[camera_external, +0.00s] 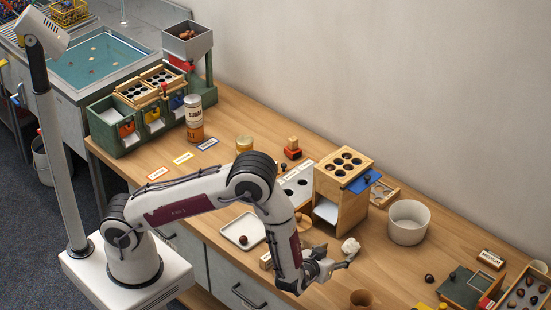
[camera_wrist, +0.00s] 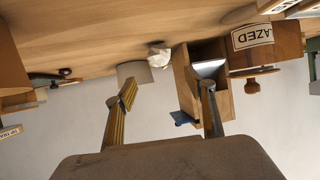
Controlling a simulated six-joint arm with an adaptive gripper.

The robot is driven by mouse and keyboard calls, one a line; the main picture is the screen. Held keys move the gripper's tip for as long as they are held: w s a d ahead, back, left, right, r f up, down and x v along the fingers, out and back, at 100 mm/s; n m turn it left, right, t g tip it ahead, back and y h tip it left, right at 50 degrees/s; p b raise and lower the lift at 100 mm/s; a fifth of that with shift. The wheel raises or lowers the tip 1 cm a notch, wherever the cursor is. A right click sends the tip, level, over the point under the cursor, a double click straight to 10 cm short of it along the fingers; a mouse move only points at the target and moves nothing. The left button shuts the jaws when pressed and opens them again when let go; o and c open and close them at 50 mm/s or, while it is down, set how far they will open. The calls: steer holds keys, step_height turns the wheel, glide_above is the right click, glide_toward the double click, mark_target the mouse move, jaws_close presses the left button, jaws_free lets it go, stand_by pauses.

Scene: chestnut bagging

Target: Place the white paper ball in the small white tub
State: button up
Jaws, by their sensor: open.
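The white paper ball (camera_external: 350,247) lies crumpled on the wooden table, just beyond my gripper in the external view. It also shows in the wrist view (camera_wrist: 159,54), which sees the scene upside down. The small white tub (camera_external: 408,222) stands upright on the table, to the right of and behind the ball. In the wrist view the tub (camera_wrist: 134,72) shows beside the ball. My gripper (camera_external: 342,262) is low over the table, close to the ball. In the wrist view its two fingers (camera_wrist: 168,88) are spread, with nothing between them.
A wooden box with a holed top (camera_external: 344,163) stands behind the ball, left of the tub. A white square tray (camera_external: 242,230) holds a chestnut. A brown cup (camera_external: 361,298) stands at the front. The table between ball and tub looks clear.

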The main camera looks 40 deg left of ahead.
steer(key=shift+w+r, duration=0.25)
steer(key=shift+r, duration=0.1)
steer(key=w+a+r+g+h, duration=0.1)
steer(key=a+r+h, duration=0.15)
steer(key=r, duration=0.65)
steer(key=w+a+r+g+h, duration=0.1)
steer(key=w+r+g+h, duration=0.15)
steer(key=r, duration=0.65)
steer(key=s+a+r+m+h, duration=0.1)
steer(key=s+a+r, duration=0.3)
steer(key=a+r, duration=0.15)
steer(key=s+a+r+g+y, duration=0.1)
steer(key=s+a+r, duration=0.2)
steer(key=s+a, duration=0.8)
steer(key=s+a+r+m+g+y, duration=0.1)
steer(key=s+a+r+g+y, duration=0.1)
steer(key=s+a, duration=0.9)
steer(key=s, duration=0.4)
steer(key=shift+r+y, duration=0.3)
steer(key=shift+r, duration=0.1)
steer(key=shift+o, duration=0.7)
steer(key=shift+g, duration=0.25)
